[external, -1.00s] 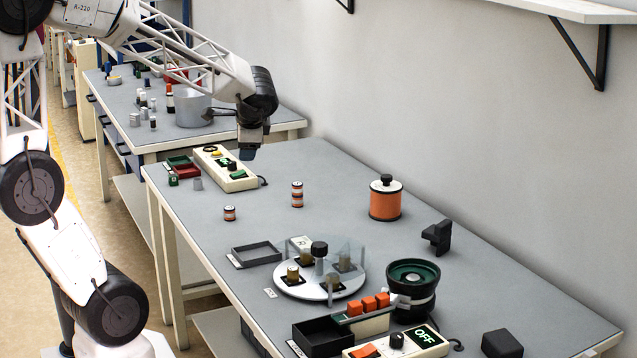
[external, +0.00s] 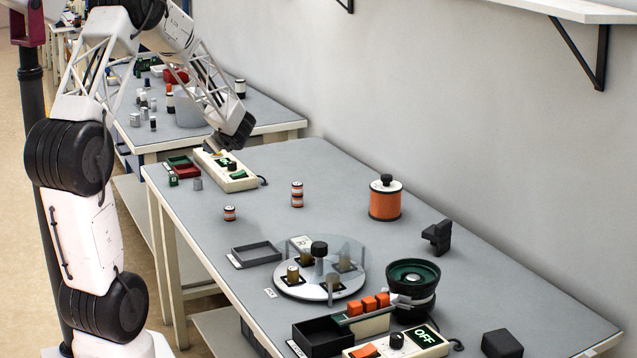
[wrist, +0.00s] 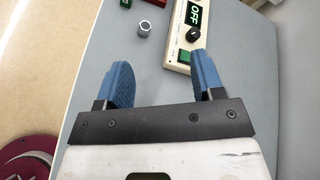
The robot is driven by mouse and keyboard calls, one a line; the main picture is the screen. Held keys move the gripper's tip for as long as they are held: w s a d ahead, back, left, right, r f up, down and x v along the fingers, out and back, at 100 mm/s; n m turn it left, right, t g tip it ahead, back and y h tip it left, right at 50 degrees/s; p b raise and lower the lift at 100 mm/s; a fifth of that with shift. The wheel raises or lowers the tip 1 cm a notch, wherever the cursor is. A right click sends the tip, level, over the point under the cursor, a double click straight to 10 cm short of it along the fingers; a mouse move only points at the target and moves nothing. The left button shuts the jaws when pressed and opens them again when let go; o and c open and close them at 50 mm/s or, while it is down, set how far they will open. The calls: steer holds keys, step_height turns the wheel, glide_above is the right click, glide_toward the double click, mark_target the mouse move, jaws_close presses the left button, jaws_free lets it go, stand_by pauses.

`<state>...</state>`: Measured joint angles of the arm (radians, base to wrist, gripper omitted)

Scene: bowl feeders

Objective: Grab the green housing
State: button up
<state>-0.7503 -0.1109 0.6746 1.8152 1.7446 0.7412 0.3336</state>
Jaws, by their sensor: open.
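The green housing (external: 173,179) is a small green block with a dark marking, on the near bench by the left edge. It sits in front of the red and green trays. In the wrist view only a sliver of it (wrist: 125,3) shows at the top edge. My gripper (external: 211,147) is open and empty, tilted, above the back end of the cream control box. The housing lies beyond the fingertips.
A grey metal cylinder (external: 198,184) stands just right of the housing. The red tray (external: 186,171), green tray (external: 178,160) and cream control box (external: 226,172) are close by. Two orange-banded cylinders (external: 297,194) (external: 230,213) stand further along, with free bench around them.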

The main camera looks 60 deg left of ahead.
steer(key=s+a+f+m, duration=0.4)
steer(key=a+f, duration=0.4)
steer(key=a, duration=0.4)
steer(key=m+t, duration=0.1)
steer(key=m, duration=0.2)
glide_toward(173, 176)
steer(key=a+f, duration=0.1)
steer(key=a, duration=0.1)
steer(key=shift+w+a+f+y, duration=0.25)
steer(key=shift+a+f+y, duration=0.05)
steer(key=shift+f+y, duration=0.1)
steer(key=shift+x, duration=1.25)
steer(key=shift+x, duration=2.6)
steer(key=shift+s, duration=0.1)
steer(key=c, duration=1)
